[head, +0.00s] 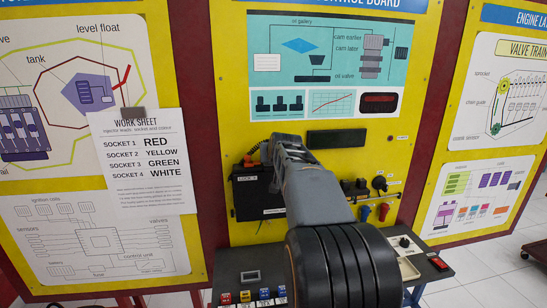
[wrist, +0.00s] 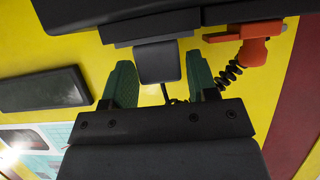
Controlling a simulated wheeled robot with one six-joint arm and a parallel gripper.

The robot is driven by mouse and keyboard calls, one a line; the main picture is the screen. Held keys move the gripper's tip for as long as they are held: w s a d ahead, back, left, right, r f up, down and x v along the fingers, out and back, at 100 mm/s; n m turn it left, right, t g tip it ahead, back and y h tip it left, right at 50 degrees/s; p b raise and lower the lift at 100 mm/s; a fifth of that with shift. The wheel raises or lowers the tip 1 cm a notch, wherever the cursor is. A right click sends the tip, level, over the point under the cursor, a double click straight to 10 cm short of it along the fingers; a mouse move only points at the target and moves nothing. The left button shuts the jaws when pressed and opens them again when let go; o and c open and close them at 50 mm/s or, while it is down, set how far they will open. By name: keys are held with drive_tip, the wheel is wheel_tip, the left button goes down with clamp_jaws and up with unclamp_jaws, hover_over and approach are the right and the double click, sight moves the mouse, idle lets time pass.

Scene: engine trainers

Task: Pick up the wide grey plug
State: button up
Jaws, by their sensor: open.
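In the wrist view a wide dark grey block, which looks like the wide grey plug (wrist: 158,62), sits under a black ledge with a thin dark cable below it. My gripper (wrist: 161,82) is open, with one green finger on each side of the block. A gap shows on both sides, wider on the right. I cannot tell how deep the fingers reach around it. In the head view my arm hides the fingers and the plug.
An orange handle (wrist: 238,48) with a coiled black cable is close beside the right finger. A black bar (wrist: 42,90) is on the yellow board at left. In the head view a dark bench (head: 250,277) carries several coloured blocks. A work sheet (head: 142,165) hangs at left.

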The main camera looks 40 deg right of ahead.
drive_tip(key=shift+w+d+f, duration=0.15)
drive_tip(key=shift+w+f, duration=0.05)
drive_tip(key=shift+w, duration=0.2)
drive_tip(key=shift+c, duration=0.4)
drive_tip(key=c, duration=0.6)
drive_tip(key=shift+r, duration=0.15)
